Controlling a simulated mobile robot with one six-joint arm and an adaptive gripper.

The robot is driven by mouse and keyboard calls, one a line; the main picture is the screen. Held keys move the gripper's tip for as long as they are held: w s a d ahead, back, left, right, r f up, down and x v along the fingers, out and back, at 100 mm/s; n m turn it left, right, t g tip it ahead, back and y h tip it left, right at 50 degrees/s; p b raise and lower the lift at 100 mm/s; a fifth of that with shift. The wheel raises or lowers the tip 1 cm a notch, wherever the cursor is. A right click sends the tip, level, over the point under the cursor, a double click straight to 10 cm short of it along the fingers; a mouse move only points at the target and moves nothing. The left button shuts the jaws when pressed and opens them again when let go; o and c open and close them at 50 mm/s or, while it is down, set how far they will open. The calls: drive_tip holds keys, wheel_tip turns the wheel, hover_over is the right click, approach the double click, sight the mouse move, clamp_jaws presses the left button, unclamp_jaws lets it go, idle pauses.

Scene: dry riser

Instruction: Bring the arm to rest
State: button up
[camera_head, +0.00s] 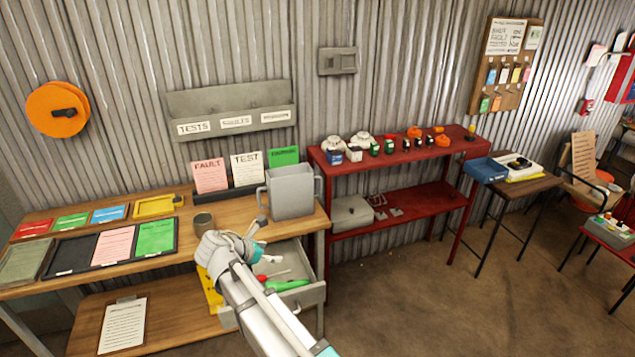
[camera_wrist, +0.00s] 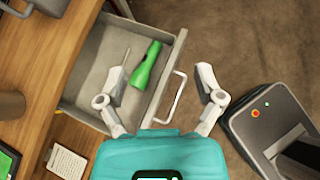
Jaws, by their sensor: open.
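My gripper (camera_wrist: 164,100) is open and empty in the wrist view, its two fingers spread apart over the front of an open drawer (camera_wrist: 95,62). In the head view my arm reaches up from the lower edge, and the gripper (camera_head: 258,232) is near the workbench's front edge, above the drawer (camera_head: 313,292). The fingertips are small and partly hidden there. A green torch (camera_wrist: 146,66) and a thin rod lie in the drawer, near the fingers in the picture; neither is held. The torch also shows in the head view (camera_head: 287,286).
The wooden workbench (camera_head: 120,257) carries a grey jug-like container (camera_head: 291,191), a dark cup (camera_head: 203,222), cards and trays. A red shelf (camera_head: 405,206) with small devices stands to its right. A small dark table (camera_head: 515,186) is farther right. Open floor (camera_head: 420,300) lies in front of the shelf.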

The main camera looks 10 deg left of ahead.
drive_tip(key=w+d+f+m+g+y, duration=0.1)
drive_tip(key=d+f+m+g, duration=0.2)
drive_tip(key=d+m, duration=0.7)
drive_tip(key=d+f+m+g, duration=0.2)
drive_tip(key=d+m+g, duration=0.15)
drive_tip(key=d, duration=1.25)
drive_tip(key=s+d+f+m+g+y, duration=0.1)
drive_tip(key=s+d+m+y, duration=0.1)
drive_tip(key=d+m, duration=0.5)
drive_tip(key=s+d+f+m+g+y, duration=0.1)
drive_tip(key=s+d+m+y, duration=0.1)
drive_tip(key=s+d+m, duration=0.3)
drive_tip(key=d+m, duration=0.3)
drive_tip(key=d, duration=0.2)
drive_tip(key=shift+s+d+f+y, duration=0.2)
drive_tip(key=shift+s+d+y, duration=0.1)
drive_tip(key=shift+d, duration=0.05)
